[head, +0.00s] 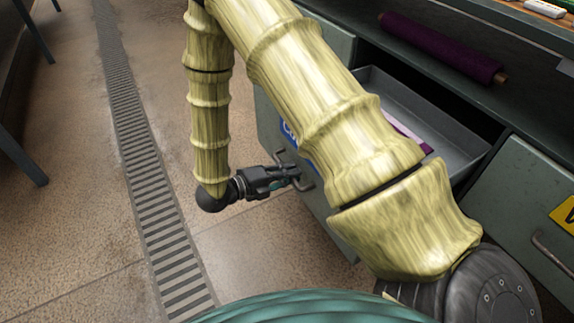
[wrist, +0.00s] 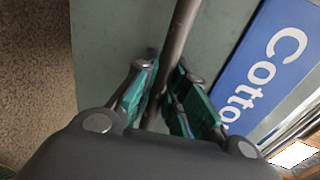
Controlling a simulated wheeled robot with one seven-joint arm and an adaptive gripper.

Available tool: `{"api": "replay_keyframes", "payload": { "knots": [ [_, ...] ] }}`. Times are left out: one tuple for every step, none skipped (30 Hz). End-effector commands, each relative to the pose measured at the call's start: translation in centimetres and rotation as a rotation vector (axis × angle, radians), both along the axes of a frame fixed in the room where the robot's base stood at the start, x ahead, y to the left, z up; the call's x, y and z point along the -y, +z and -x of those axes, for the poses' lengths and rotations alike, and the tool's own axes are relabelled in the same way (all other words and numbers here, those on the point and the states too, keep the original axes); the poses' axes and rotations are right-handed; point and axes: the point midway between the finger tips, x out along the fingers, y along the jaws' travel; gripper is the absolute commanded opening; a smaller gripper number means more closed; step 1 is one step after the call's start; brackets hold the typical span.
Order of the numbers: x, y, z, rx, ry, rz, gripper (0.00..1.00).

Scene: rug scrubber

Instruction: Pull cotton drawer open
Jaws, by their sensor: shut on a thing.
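The cotton drawer (head: 270,125) is a grey-green metal drawer that stands out from the cabinet. A blue label (wrist: 270,70) reading "Cotto" shows on its front in the wrist view, and partly in the head view behind my arm. Its bar handle (wrist: 180,35) runs between my fingers. My gripper (head: 295,178) is shut on the handle, and its teal finger pads (wrist: 165,108) lie on either side of the bar. Inside the drawer, a grey tray-like space (head: 395,95) holds something purple and white, mostly hidden by my arm.
A purple roll (head: 440,48) lies on the shelf above the drawer. Another drawer with a yellow label (head: 564,214) and a handle (head: 553,250) is at the right. A floor grate (head: 145,165) runs along the left, with open floor around it.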

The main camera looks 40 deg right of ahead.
Motion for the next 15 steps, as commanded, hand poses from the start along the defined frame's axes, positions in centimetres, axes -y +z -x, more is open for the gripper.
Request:
{"api": "replay_keyframes", "payload": {
  "knots": [
    [-0.02, 0.05, -0.17, 0.004, 0.001, 0.000, 0.00],
    [-0.02, 0.05, -0.17, 0.004, 0.001, 0.000, 0.00],
    [-0.04, 0.04, -0.17, 0.004, 0.001, 0.000, 0.00],
    [-0.04, 0.03, -0.18, 0.004, 0.001, 0.000, 0.00],
    [-0.05, 0.03, -0.19, 0.004, 0.001, 0.000, 0.00],
    [-0.06, 0.04, -0.20, 0.005, 0.002, 0.000, 0.00],
    [-0.05, 0.04, -0.21, 0.005, 0.002, 0.000, 0.00],
    [-0.06, 0.04, -0.21, 0.005, 0.002, 0.000, 0.00],
    [-0.07, 0.03, -0.21, 0.005, 0.002, 0.000, 0.00],
    [-0.07, 0.03, -0.22, 0.004, 0.002, 0.000, 0.15],
    [-0.07, 0.04, -0.22, 0.004, 0.002, 0.000, 0.20],
    [-0.07, 0.04, -0.21, 0.004, 0.002, 0.000, 0.28],
    [-0.07, 0.03, -0.19, 0.004, 0.002, 0.000, 0.33],
    [-0.06, 0.03, -0.17, 0.004, 0.002, 0.000, 0.35],
    [-0.05, 0.02, -0.15, 0.002, 0.002, 0.000, 0.35]
  ]
}}
